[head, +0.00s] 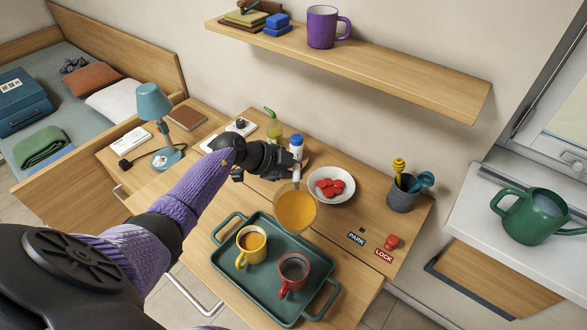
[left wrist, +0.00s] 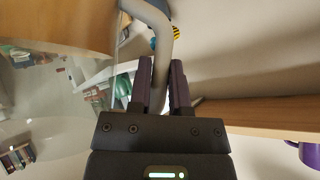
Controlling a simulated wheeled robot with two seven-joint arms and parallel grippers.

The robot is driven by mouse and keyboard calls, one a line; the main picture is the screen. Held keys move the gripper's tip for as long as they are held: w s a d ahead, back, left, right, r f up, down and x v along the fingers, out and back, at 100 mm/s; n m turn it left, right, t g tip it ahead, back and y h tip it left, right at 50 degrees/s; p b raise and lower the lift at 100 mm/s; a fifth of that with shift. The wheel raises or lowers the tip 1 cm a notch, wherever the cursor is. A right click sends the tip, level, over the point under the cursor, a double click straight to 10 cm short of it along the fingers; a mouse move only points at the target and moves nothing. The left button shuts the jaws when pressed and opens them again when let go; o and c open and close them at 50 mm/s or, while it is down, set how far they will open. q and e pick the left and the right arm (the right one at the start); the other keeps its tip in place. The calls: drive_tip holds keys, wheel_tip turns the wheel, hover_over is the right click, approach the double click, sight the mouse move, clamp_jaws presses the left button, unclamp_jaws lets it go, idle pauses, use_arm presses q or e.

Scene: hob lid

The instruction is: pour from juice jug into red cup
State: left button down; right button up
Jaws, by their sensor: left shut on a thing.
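The clear juice jug (head: 296,211) holds orange juice and is over the back edge of the tray, behind the red cup. My left gripper (head: 288,172) is shut on its grey handle (left wrist: 158,45); the jug's glass fills the left of the left wrist view. I cannot tell how far the jug is tilted, and no stream of juice shows. The red cup (head: 291,285) stands upright on the green tray (head: 236,284), its inside dark grey with no orange showing. The yellow cup (head: 251,247) to its left has orange-brown liquid inside. My right gripper is out of view.
A white bowl of red pieces (head: 330,197), a blue-capped bottle (head: 296,145) and a grey utensil pot (head: 402,194) stand behind the tray. A shelf with a purple mug (head: 322,27) hangs above.

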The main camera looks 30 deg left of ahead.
use_arm(q)
drive_tip(key=shift+s+d+r+m+t, duration=0.15)
drive_tip(key=shift+r+m+t, duration=0.25)
drive_tip(key=shift+r+t, duration=0.2)
idle(0.3)
drive_tip(key=shift+s+d+r+m+t+y+b, duration=0.15)
drive_tip(key=shift+s+r+m+t+y+b, duration=0.3)
drive_tip(key=shift+b, duration=0.6)
drive_tip(key=shift+s+d+r+m+t+y+b, duration=0.1)
drive_tip(key=shift+s+d+m+t+y+b, duration=0.15)
drive_tip(key=shift+t+b, duration=0.75)
idle(1.0)
drive_tip(key=shift+s+d+m+t+b, duration=0.3)
drive_tip(key=shift+s+m+t+b, duration=0.15)
drive_tip(key=shift+b, duration=1.35)
idle(0.7)
